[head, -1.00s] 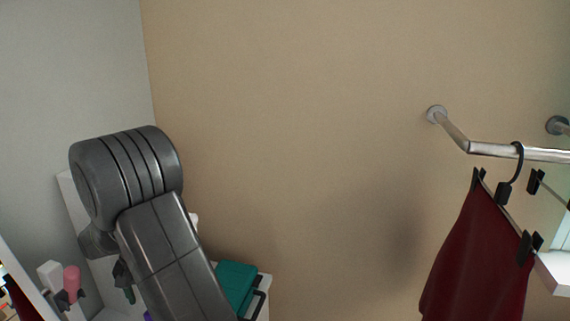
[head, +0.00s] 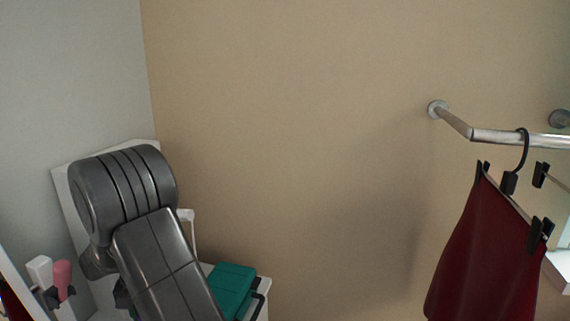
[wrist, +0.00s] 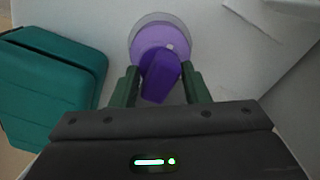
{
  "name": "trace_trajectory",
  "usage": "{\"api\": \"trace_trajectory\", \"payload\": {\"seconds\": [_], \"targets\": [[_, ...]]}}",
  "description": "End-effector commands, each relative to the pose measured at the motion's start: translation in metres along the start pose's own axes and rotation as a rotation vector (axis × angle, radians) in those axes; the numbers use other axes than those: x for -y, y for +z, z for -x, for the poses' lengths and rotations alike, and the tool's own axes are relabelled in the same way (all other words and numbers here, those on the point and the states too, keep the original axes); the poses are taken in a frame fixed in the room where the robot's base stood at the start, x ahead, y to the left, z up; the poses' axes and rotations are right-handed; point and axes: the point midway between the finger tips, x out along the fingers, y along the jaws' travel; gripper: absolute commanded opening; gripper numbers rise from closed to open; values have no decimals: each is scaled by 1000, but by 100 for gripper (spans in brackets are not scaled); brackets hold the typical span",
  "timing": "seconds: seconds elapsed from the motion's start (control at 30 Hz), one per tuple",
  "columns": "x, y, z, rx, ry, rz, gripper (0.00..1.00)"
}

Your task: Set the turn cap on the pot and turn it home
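In the wrist view, the two dark green fingers of my gripper (wrist: 160,80) reach out on either side of a dark purple grip. That grip stands on the round lighter purple turn cap (wrist: 158,36). The grip leans toward the lower left, and gaps show beside its near end. At the fingertips I cannot tell whether they touch it. A translucent grey round rim, apparently the pot (wrist: 157,17), shows around the cap's far side. Whether the cap sits on it or hovers above is unclear.
A teal box (wrist: 50,88) stands close to my gripper's left; the head view also shows it (head: 232,285). A pale surface lies around the pot. A white and a pink item (head: 62,278) are at lower left. A dark red garment (head: 487,255) hangs from a rail (head: 520,139) at right.

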Motion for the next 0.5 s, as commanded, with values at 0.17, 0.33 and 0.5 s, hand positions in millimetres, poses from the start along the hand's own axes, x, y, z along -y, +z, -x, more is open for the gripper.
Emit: {"api": "trace_trajectory", "payload": {"seconds": [0.17,0.33,0.5], "targets": [[0,0,0,0,0,-11,16],[0,0,0,0,0,-158,16],[0,0,0,-1,0,-353,16]]}}
